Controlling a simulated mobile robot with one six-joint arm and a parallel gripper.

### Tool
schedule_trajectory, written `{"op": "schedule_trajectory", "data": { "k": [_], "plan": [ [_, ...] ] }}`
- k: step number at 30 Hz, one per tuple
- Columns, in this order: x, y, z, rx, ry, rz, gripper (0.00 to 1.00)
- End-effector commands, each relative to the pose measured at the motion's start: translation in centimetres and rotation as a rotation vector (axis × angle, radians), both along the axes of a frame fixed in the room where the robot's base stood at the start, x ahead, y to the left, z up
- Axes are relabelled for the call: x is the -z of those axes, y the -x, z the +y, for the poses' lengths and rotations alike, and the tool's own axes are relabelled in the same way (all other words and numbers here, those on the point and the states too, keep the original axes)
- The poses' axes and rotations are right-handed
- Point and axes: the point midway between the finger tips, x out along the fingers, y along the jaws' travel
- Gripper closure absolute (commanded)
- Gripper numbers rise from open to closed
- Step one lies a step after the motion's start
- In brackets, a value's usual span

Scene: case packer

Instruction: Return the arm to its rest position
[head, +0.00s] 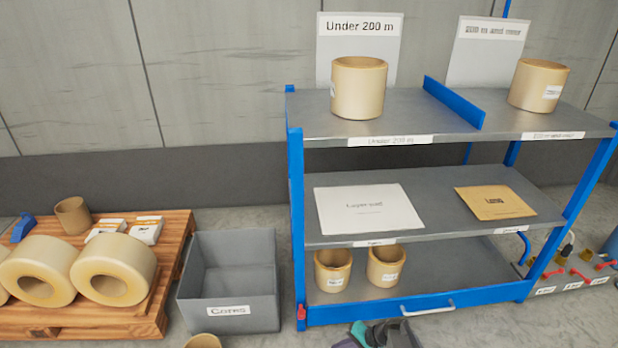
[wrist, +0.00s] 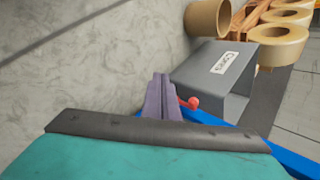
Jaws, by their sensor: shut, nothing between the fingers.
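My gripper (head: 384,334) shows at the bottom edge of the head view, in front of the blue shelf rack (head: 470,312); most of my arm is out of frame. In the wrist view the two grey-purple fingers (wrist: 159,95) lie together, shut with nothing between them. A blue rail of the rack (wrist: 285,158) and a red knob (wrist: 193,103) show close beside the fingers. I cannot tell whether the fingers touch them.
A grey bin labelled Cores (head: 228,285) stands left of the rack, beside a wooden pallet (head: 150,322) with large tape rolls (head: 113,269). A loose roll (head: 203,341) lies before the bin.

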Motion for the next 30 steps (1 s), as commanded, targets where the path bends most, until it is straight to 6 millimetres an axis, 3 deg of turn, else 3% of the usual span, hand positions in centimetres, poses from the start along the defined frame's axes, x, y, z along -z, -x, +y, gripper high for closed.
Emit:
{"op": "schedule_trajectory", "data": {
  "k": [1,9,14,18,24,30],
  "plan": [
    [-1.4,2.3,1.1,-0.046,0.022,0.024,1.00],
    [-3.8,13.5,3.6,-0.305,0.180,0.162,1.00],
    [-5.2,19.8,2.5,-0.446,0.296,0.245,1.00],
    [-6.1,24.0,0.2,-0.539,0.402,0.314,1.00],
    [-7.2,27.5,-4.1,-0.618,0.547,0.394,1.00],
    [-7.7,28.4,-6.4,-0.637,0.628,0.449,1.00]
  ]
}}
